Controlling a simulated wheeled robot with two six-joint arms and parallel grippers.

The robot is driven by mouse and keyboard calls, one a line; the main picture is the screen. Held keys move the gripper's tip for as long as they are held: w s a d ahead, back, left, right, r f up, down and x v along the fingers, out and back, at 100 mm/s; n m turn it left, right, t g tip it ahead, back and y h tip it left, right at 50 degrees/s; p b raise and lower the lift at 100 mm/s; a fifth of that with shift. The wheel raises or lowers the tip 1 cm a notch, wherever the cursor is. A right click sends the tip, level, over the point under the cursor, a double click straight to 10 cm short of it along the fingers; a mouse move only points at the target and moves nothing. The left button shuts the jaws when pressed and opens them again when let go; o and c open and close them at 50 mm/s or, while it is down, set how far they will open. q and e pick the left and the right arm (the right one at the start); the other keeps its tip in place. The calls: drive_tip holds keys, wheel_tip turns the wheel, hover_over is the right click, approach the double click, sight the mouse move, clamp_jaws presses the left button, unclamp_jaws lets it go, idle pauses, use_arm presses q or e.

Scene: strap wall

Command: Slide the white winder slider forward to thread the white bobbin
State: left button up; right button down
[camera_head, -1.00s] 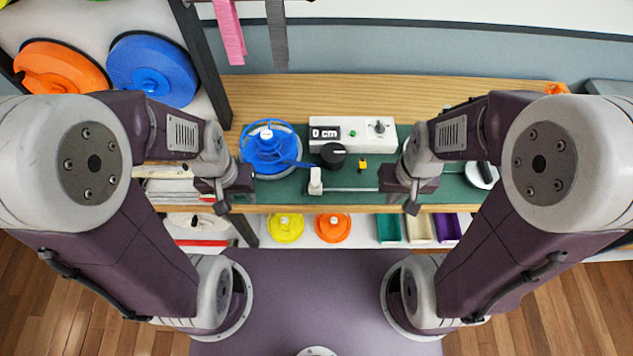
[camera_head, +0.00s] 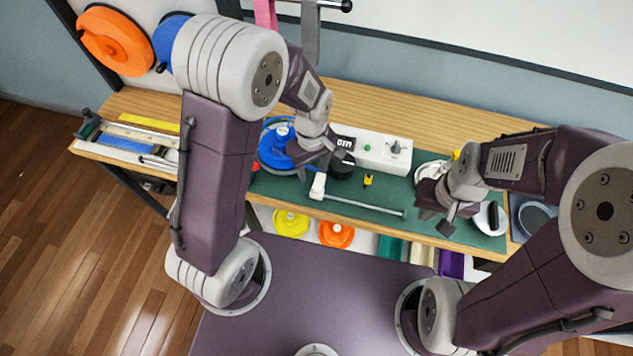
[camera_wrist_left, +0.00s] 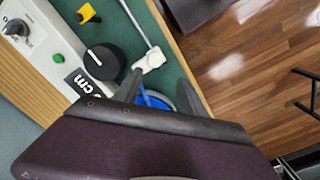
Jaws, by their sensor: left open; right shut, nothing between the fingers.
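The white slider (camera_head: 318,186) sits at the left end of a thin metal rail (camera_head: 365,205) on the green mat; it also shows in the left wrist view (camera_wrist_left: 150,59). My left gripper (camera_head: 325,157) is open near the blue spool (camera_head: 274,147), just behind the slider in the head view. In the wrist view its fingers (camera_wrist_left: 158,96) are apart, with blue strap visible between them. A white disc (camera_head: 430,170), perhaps the bobbin, is partly hidden by my right gripper (camera_head: 446,219), which is shut and empty beyond the rail's right end.
A white box (camera_head: 375,148) with display and knob stands behind the rail. A black knob (camera_wrist_left: 101,62) and yellow switch (camera_head: 368,180) are close to the slider. A round white and black object (camera_head: 490,218) lies at right. Yellow (camera_head: 291,222) and orange spools (camera_head: 336,234) are below.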

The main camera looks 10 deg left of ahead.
sight(318, 186)
use_arm(q)
drive_tip(key=f, duration=0.2)
drive_tip(key=d+f, duration=0.1)
drive_tip(key=f, duration=0.4)
drive_tip(key=shift+w+d+f+p, duration=0.3)
drive_tip(key=shift+d+f, duration=0.05)
drive_tip(key=shift+f, duration=0.05)
drive_tip(key=shift+s+a+f, duration=0.1)
drive_tip(key=shift+a+f, duration=0.3)
drive_tip(key=shift+d, duration=0.3)
drive_tip(key=c, duration=1)
clamp_jaws()
use_arm(e)
drive_tip(key=shift+w+d+r, duration=0.15)
drive_tip(key=shift+w+d, duration=0.1)
drive_tip(key=shift+d, duration=0.45)
use_arm(q)
drive_tip(key=shift+r, duration=0.1)
